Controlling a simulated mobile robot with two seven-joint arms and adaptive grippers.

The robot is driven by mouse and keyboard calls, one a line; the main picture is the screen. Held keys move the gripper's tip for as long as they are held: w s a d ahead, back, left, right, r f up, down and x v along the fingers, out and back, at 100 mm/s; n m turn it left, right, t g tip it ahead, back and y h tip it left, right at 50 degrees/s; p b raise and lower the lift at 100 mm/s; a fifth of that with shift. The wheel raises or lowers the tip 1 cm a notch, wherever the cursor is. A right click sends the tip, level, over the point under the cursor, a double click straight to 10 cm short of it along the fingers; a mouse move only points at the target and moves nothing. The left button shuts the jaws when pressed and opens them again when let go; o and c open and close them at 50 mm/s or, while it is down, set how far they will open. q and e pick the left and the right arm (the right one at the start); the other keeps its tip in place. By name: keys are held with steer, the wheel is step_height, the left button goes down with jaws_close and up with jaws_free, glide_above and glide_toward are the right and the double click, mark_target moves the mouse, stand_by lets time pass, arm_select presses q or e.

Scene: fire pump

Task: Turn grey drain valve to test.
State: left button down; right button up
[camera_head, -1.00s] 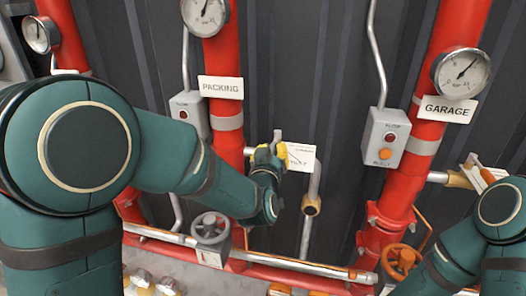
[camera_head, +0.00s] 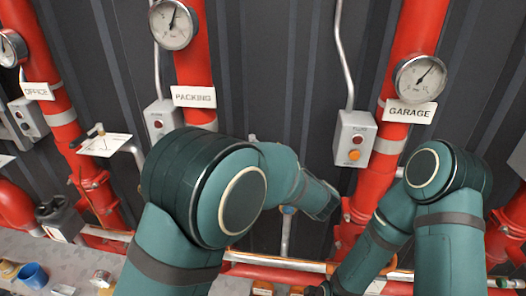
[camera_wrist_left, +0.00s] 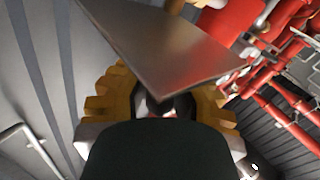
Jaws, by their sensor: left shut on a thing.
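In the left wrist view my left gripper (camera_wrist_left: 160,106), with yellow ridged fingers, is shut on the grey drain valve's handle. Only a small pale bit shows between the fingers; the rest of the handle is hidden. A flat grey-brown plate (camera_wrist_left: 165,52) stands close in front of the fingers and covers much of the valve. In the head view my left forearm crosses in front of the packing pipe (camera_head: 192,75) and hides the gripper and this valve.
A grey flow box (camera_head: 355,139) hangs left of the red garage pipe (camera_head: 417,35). Another flow box (camera_head: 160,120) is beside the packing pipe. At left, a valve plate (camera_head: 105,145) sticks out from the office pipe. A blue cup (camera_head: 33,276) stands at lower left.

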arm_select(q)
steer(key=shift+w+d+r+n+g+y+p, duration=0.15)
steer(key=shift+w+d+n+g+y+p, duration=0.2)
steer(key=shift+n+y, duration=0.2)
steer(key=c, duration=0.8)
jaws_free()
steer(key=shift+c, duration=0.2)
step_height(320, 180, up, 10)
steer(key=shift+f, duration=0.1)
